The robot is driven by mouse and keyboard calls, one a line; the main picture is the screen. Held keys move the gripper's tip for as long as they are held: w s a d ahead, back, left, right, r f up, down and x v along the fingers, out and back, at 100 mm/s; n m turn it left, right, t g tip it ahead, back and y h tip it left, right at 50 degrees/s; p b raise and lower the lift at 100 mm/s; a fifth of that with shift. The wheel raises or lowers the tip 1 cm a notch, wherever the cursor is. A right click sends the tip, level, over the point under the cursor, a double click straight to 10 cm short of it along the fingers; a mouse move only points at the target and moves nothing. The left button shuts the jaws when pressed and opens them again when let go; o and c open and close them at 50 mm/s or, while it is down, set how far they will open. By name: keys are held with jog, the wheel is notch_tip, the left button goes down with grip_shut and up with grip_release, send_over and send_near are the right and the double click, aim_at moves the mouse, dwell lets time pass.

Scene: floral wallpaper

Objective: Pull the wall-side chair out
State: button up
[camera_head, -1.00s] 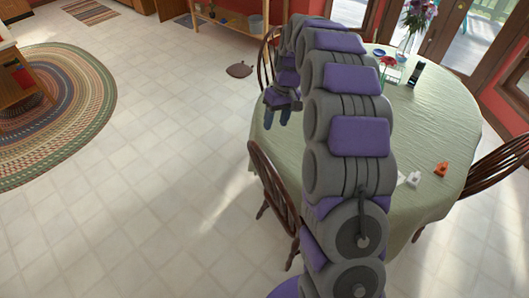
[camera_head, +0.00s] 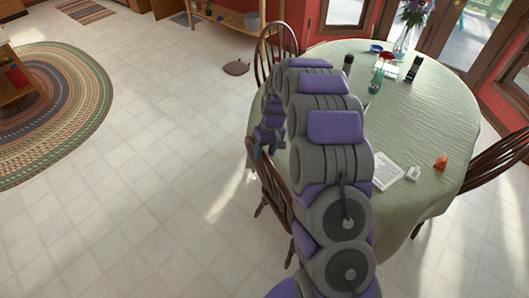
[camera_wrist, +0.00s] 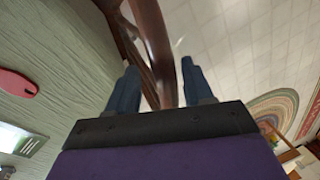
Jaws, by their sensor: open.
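A brown wooden chair (camera_head: 268,181) stands at the near left side of the round table (camera_head: 432,128), partly hidden by my arm. My gripper (camera_head: 262,152) is at the top of this chair's back. In the wrist view my gripper (camera_wrist: 160,90) is open, with a blue finger on each side of the dark chair wood (camera_wrist: 152,45). I cannot tell whether the fingers touch it. A second wooden chair (camera_head: 277,42) stands at the table's far left, and a third (camera_head: 493,168) at its right. I cannot tell which one is wall-side.
A green cloth covers the table, with a flower vase (camera_head: 404,40), a paper (camera_head: 387,170), an orange item (camera_head: 440,163) and bottles on it. Pale tiled floor (camera_head: 150,200) is clear to the left. A braided rug (camera_head: 75,95) and a brown mat (camera_head: 236,68) lie beyond.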

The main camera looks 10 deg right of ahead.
jog(key=shift+f, duration=0.25)
jog(key=shift+a, duration=0.1)
grip_shut()
dwell(0.5)
